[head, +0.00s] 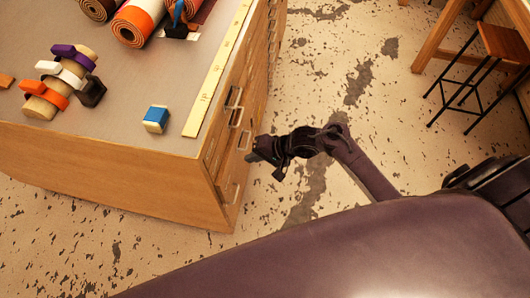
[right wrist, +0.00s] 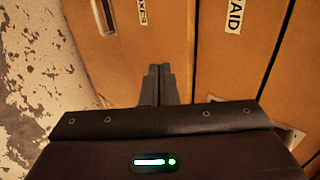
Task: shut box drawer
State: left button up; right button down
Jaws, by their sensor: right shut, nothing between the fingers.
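The wooden cabinet (head: 100,170) has several drawers with metal handles on its right face. In the right wrist view, a drawer front with a partly cut label ending in "XES" (right wrist: 143,12) lies at the upper left, with a metal handle beside the label. A neighbouring drawer front labelled "AID" (right wrist: 235,16) lies to the right. My right gripper (head: 252,157) is shut and empty at the cabinet's drawer face. Its fingertips (right wrist: 160,70) appear in front of the labelled drawer's front; contact cannot be told. No drawer clearly stands out. My left gripper is out of view.
A stool (head: 503,42) stands at the upper right. Speckled floor (head: 330,90) right of the cabinet is clear.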

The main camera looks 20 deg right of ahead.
aim_at(226, 156)
jog(key=shift+w+a+f, duration=0.2)
jog(key=shift+w+a, duration=0.5)
jog(key=shift+a, duration=0.3)
jog(key=shift+w+a+f, duration=0.15)
jog(key=shift+w+a, duration=0.5)
jog(key=shift+a, duration=0.3)
jog(key=shift+w+a+r+p, duration=0.1)
jog(key=shift+a+p, duration=0.05)
jog(key=shift+p, duration=0.15)
jog(key=shift+w+a+r+p, duration=0.1)
jog(key=shift+w+a+p, duration=0.45)
jog(key=shift+a, duration=0.25)
jog(key=shift+s, duration=0.1)
